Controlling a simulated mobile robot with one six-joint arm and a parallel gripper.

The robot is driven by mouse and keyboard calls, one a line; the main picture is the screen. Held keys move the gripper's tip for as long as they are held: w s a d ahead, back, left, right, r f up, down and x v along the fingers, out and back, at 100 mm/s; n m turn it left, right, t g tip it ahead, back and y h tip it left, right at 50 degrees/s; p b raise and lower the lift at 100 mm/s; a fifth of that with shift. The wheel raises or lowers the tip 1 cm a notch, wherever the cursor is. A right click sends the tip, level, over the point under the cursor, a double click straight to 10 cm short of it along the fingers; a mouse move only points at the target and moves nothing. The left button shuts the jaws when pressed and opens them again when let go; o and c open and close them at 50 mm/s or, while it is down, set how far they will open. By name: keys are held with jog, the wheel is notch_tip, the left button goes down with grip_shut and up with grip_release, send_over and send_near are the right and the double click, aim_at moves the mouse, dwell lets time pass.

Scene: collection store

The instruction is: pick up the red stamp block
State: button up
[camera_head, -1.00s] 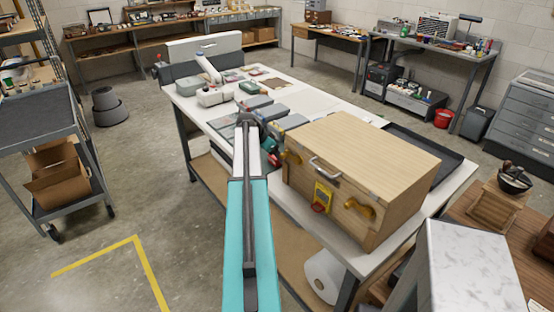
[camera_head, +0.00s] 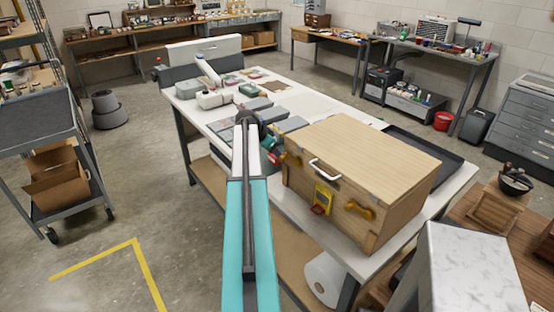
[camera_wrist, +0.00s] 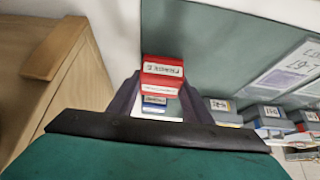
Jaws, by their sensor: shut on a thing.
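The red stamp block (camera_wrist: 162,72), with a white label on its face, shows in the wrist view between the two dark fingers of my gripper (camera_wrist: 161,84). My gripper is shut on it. A blue stamp block (camera_wrist: 153,101) with a label shows just below the red one in that view. In the head view, my arm hides much of the area around my gripper (camera_head: 270,145), beside the left end of the wooden chest.
The wooden chest (camera_head: 360,160) stands close beside my gripper and fills the left of the wrist view (camera_wrist: 85,100). Several grey-topped boxes (camera_head: 290,124) stand behind on the white table (camera_head: 310,97). More labelled blocks (camera_wrist: 268,118) lie at the right in the wrist view.

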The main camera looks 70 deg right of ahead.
jog(key=shift+r+b, duration=1.05)
jog(key=shift+r, duration=2.95)
